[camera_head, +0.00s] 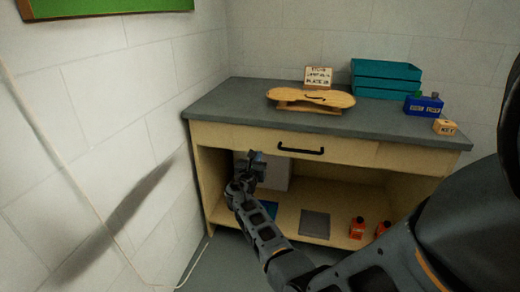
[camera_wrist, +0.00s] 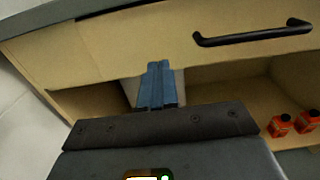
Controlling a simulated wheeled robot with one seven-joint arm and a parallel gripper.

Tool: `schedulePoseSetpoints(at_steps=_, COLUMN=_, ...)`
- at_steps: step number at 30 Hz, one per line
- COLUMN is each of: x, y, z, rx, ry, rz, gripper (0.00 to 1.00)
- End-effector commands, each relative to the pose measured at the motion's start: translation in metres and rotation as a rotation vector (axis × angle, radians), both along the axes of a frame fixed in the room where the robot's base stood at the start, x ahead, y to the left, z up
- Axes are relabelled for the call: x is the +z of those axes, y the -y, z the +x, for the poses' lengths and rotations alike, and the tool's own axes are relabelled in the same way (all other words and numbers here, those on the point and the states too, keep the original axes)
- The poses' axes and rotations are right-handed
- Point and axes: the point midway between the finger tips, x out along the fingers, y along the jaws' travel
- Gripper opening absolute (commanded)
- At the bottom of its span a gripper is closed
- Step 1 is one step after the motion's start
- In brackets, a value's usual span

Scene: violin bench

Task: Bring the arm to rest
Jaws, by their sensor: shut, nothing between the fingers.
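My gripper (camera_head: 256,158) is at the end of my extended arm, in front of the left part of the bench (camera_head: 208,107), below the drawer front. In the wrist view my gripper (camera_wrist: 158,68) shows its blue fingers shut together with nothing between them. They point toward the open space under the drawer (camera_head: 340,148). A white box (camera_head: 278,176) stands on the shelf behind the gripper and is partly hidden by it. The drawer looks shut, and its black handle (camera_wrist: 250,36) is right of the fingers in the wrist view.
The bench top holds a violin body (camera_head: 312,97) on a support, a sign (camera_head: 318,77), teal trays (camera_head: 385,78), a blue box (camera_head: 424,105) and a key block (camera_head: 445,127). On the lower shelf are a grey mat (camera_head: 315,224) and orange bottles (camera_head: 357,228). A white wall (camera_head: 110,130) stands left.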

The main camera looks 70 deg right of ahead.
Motion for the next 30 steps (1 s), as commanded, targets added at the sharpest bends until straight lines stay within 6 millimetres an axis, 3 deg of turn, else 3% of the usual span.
schedulePoseSetpoints(at_steps=3, x=0.001, y=-0.023, z=-0.001, rx=0.004, ry=-0.002, rz=0.001, gripper=0.00)
schedulePoseSetpoints(at_steps=7, x=0.000, y=-0.039, z=-0.002, rx=0.002, ry=-0.003, rz=0.000, gripper=0.00)
schedulePoseSetpoints(at_steps=20, x=-0.002, y=-0.050, z=-0.004, rx=0.004, ry=0.003, rz=0.003, gripper=0.00)
schedulePoseSetpoints(at_steps=23, x=-0.009, y=-0.061, z=-0.007, rx=0.033, ry=0.036, rz=0.028, gripper=0.00)
schedulePoseSetpoints(at_steps=26, x=-0.025, y=-0.085, z=-0.013, rx=0.099, ry=0.122, rz=0.091, gripper=0.00)
schedulePoseSetpoints(at_steps=30, x=-0.052, y=-0.138, z=-0.027, rx=0.223, ry=0.312, rz=0.241, gripper=0.00)
